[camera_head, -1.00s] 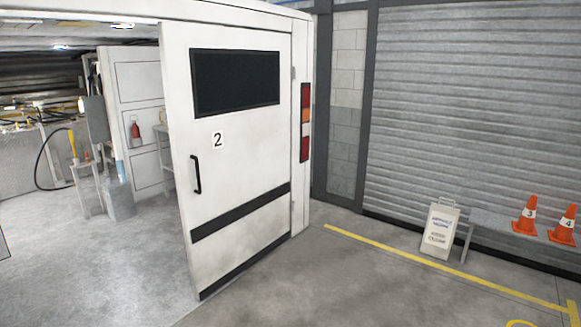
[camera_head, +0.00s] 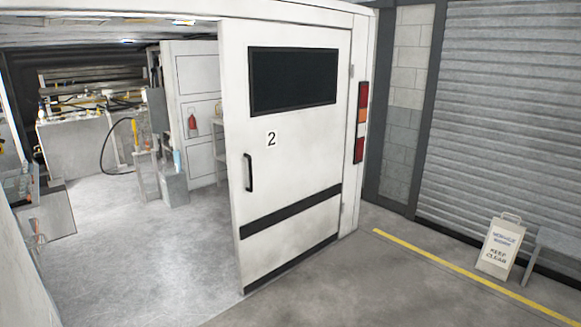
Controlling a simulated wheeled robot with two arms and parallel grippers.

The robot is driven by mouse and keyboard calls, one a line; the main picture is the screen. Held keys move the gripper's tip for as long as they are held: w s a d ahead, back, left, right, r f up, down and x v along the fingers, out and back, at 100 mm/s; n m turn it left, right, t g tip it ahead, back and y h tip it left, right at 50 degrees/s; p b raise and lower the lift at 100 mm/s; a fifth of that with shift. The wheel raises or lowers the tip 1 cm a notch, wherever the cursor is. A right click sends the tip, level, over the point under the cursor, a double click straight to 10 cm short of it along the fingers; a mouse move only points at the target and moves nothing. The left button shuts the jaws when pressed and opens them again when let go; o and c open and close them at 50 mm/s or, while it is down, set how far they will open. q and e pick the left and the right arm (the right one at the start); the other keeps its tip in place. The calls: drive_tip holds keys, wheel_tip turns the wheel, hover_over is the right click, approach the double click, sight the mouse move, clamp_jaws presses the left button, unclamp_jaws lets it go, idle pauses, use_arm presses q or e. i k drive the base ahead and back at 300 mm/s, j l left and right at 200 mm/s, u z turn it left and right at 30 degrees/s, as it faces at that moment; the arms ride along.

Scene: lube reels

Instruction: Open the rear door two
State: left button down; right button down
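The rear door two (camera_head: 288,200) is a white panel with a dark window (camera_head: 293,80), a label "2" (camera_head: 271,139), a black vertical handle (camera_head: 248,172) near its left edge and a black stripe low down. Its right edge meets the white body beside the tail lights (camera_head: 361,122). Its left edge stands free, with the interior showing to the left of it. Nothing touches the handle. Neither of my grippers is in view.
To the left, the grey floor (camera_head: 150,250) leads inside, past a bin (camera_head: 174,188) and a red extinguisher (camera_head: 192,121). A folding sign (camera_head: 499,247) stands at the right by a shutter (camera_head: 520,120). The floor in front of the door is clear.

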sight(284, 86)
drive_tip(key=i+j+u, duration=0.1)
drive_tip(key=i, duration=0.45)
drive_tip(key=i+u, duration=0.15)
drive_tip(key=i, duration=0.45)
drive_tip(key=i+u, duration=0.1)
drive_tip(key=i, duration=0.45)
drive_tip(key=i+u, duration=0.15)
drive_tip(key=i, duration=0.4)
drive_tip(key=i+l+u, duration=0.1)
drive_tip(key=i, duration=0.5)
drive_tip(key=i+l+u, duration=0.1)
drive_tip(key=i+l, duration=0.2)
drive_tip(key=i, duration=0.25)
